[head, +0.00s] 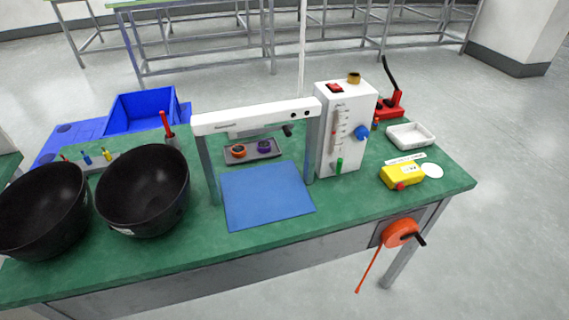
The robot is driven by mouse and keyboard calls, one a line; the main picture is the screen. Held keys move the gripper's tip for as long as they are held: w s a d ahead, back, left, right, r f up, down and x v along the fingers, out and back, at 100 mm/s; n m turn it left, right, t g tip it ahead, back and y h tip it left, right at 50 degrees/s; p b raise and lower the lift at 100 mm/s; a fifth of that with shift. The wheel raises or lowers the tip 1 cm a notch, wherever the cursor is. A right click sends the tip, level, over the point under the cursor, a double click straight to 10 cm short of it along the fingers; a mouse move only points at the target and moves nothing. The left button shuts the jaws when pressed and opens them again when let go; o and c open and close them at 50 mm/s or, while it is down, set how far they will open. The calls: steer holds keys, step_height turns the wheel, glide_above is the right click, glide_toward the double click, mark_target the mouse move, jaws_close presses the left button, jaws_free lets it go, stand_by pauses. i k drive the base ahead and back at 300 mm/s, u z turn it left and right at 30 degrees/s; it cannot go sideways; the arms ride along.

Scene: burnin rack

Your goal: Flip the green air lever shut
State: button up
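The green air lever (339,165) is small and sits low on the front face of a white box unit (347,105). It appears roughly upright, but it is too small to tell its exact position. The same unit has a clear flow tube with a scale (337,128), a blue knob (361,133) on its right side, a red switch (335,88) and a brass-coloured cap on top. My gripper is not in view.
A white overhead beam (255,115) on grey posts spans a blue mat (265,195) just left of the unit. Black bowls (143,192) stand at left. A yellow box (401,175) and white tray (410,136) are at right. An orange reel (400,232) hangs on the bench front.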

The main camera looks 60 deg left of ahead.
mark_target(337, 168)
steer(key=u, duration=1.25)
steer(key=k, duration=0.6)
steer(key=u, duration=0.9)
steer(key=i, duration=0.95)
steer(key=z, duration=0.35)
